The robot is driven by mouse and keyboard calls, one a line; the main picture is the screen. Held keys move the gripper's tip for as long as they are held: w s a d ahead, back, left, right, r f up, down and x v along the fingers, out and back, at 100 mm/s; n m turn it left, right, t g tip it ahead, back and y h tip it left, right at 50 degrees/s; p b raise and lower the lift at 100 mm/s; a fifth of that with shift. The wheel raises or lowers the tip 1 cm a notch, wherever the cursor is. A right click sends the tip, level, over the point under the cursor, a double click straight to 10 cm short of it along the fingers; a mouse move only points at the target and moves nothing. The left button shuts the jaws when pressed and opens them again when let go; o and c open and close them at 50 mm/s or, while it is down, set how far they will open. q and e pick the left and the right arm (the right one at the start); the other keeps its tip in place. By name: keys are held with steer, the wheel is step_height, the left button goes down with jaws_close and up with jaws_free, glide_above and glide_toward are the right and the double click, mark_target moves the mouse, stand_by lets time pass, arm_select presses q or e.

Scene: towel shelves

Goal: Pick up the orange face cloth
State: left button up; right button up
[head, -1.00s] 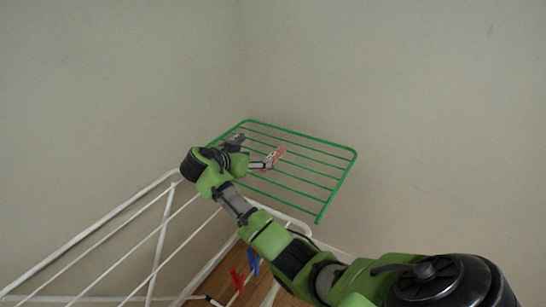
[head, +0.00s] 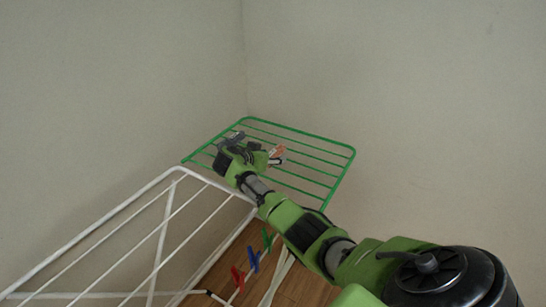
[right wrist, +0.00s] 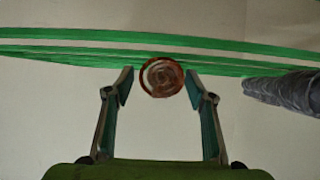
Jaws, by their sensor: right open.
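The orange face cloth (right wrist: 161,77) is rolled up, its orange and white spiral end facing the right wrist camera. It lies on the green wire rack, and shows small in the head view (head: 278,150), partly hidden by my gripper. My right gripper (head: 276,160) is open, with its fingertips on either side of the roll in the right wrist view. Gaps show between the fingers and the cloth, and nothing is held. My left gripper is not in view.
The green rack (head: 345,165) sits near the wall corner. A grey rolled cloth (right wrist: 285,90) lies to the right in the wrist view. A white drying rack (head: 100,222) stands at left, with red (head: 237,277), blue (head: 253,259) and green (head: 267,239) clothespins near it.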

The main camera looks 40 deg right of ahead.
steer(key=c, duration=1.2)
steer(key=shift+r, duration=0.15)
